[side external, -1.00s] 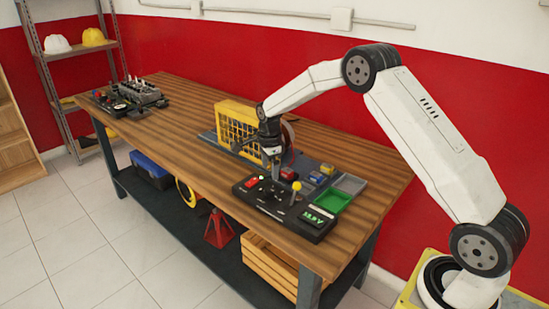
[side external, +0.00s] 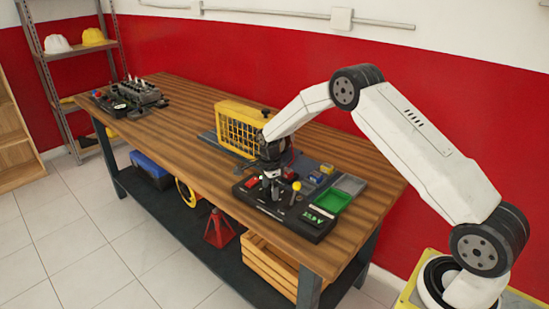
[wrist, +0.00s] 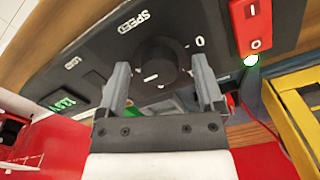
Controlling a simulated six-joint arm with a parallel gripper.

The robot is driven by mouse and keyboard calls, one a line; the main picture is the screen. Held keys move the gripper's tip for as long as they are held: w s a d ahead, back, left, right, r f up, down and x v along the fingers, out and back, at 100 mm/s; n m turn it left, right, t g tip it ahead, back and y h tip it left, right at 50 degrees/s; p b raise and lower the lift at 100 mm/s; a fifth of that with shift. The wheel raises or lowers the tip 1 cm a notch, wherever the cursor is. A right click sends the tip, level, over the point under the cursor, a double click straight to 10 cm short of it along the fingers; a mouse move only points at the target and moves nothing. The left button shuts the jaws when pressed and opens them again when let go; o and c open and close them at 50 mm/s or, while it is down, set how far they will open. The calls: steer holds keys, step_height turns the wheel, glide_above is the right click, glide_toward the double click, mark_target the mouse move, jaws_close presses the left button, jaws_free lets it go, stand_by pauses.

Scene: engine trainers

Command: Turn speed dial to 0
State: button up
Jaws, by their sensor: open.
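The black round speed dial (wrist: 158,60) is on the dark control panel (wrist: 75,60), under the printed word SPEED, with a 0 printed to its right. A short white mark shows on the dial's lower part, away from the 0. My gripper (wrist: 160,66) is open, with one finger at each side of the dial. I cannot tell whether the fingers touch it. In the side view my gripper (side external: 271,193) points down over the panel (side external: 292,222), and the dial is hidden there.
A green digital display (wrist: 62,104) is at the left. A yellow-knobbed lever (side external: 296,186), a green tray (side external: 332,200) and a yellow cage (side external: 238,129) stand near my gripper.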

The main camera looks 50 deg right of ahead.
jaws_close()
